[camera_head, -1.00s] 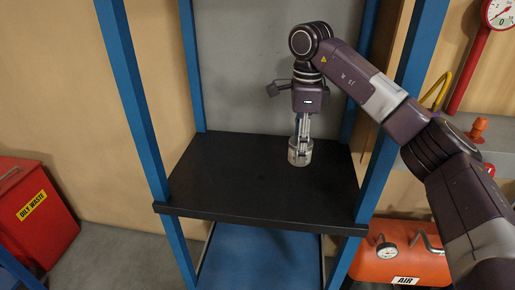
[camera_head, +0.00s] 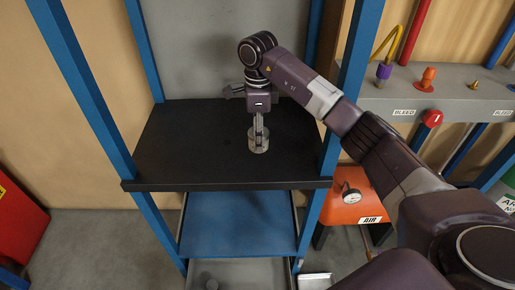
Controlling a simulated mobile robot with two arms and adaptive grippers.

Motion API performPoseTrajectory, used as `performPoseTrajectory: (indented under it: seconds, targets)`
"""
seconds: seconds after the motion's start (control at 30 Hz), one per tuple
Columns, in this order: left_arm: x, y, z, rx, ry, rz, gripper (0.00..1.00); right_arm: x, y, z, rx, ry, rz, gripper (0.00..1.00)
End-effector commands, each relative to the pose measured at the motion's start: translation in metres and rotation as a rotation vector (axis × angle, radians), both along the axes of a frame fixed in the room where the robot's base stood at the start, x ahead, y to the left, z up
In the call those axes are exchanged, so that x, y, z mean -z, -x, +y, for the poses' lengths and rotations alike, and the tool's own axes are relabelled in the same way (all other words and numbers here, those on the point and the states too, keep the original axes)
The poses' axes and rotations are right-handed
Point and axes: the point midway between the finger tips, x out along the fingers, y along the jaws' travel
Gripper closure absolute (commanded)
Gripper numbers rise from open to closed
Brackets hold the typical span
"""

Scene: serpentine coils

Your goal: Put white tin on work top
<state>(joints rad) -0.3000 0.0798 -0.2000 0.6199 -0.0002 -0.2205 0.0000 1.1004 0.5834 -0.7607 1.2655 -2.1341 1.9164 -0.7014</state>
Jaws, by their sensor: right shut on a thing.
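A small pale, greyish tin (camera_head: 258,143) is at the black work top (camera_head: 185,165) of a blue-framed stand, right of the middle of the surface. My right gripper (camera_head: 258,135) points down and is shut on the tin from above. The tin looks upright. I cannot tell whether its base touches the surface or is just above it. My left gripper is not in view.
Blue uprights (camera_head: 349,90) stand close to my right arm. A blue lower shelf (camera_head: 240,222) lies beneath the top. An orange air tank (camera_head: 347,205) and a grey ledge (camera_head: 445,98) with fittings are at the right. The left of the top is clear.

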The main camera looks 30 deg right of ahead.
Motion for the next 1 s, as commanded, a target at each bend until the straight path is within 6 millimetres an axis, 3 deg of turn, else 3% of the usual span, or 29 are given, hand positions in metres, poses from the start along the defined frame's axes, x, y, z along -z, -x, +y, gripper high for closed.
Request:
performPoseTrajectory:
  seconds: [0.3, 0.53, 0.9, 0.93, 1.0]
  targets:
    - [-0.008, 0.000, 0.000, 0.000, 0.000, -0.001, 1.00, 0.027, 0.000, 0.000, 0.000, 0.000, 0.001, 0.87]
    - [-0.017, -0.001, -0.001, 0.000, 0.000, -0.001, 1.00, 0.060, 0.000, 0.001, 0.001, -0.001, 0.000, 0.87]
    - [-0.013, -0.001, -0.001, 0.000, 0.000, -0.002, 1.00, 0.067, 0.000, 0.000, 0.000, 0.000, -0.002, 0.87]
    - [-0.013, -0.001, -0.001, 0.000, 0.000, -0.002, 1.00, 0.067, 0.000, 0.000, 0.000, 0.000, -0.001, 0.56]
    - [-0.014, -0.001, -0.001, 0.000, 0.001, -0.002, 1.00, 0.066, 0.000, 0.000, 0.000, 0.000, -0.001, 0.48]
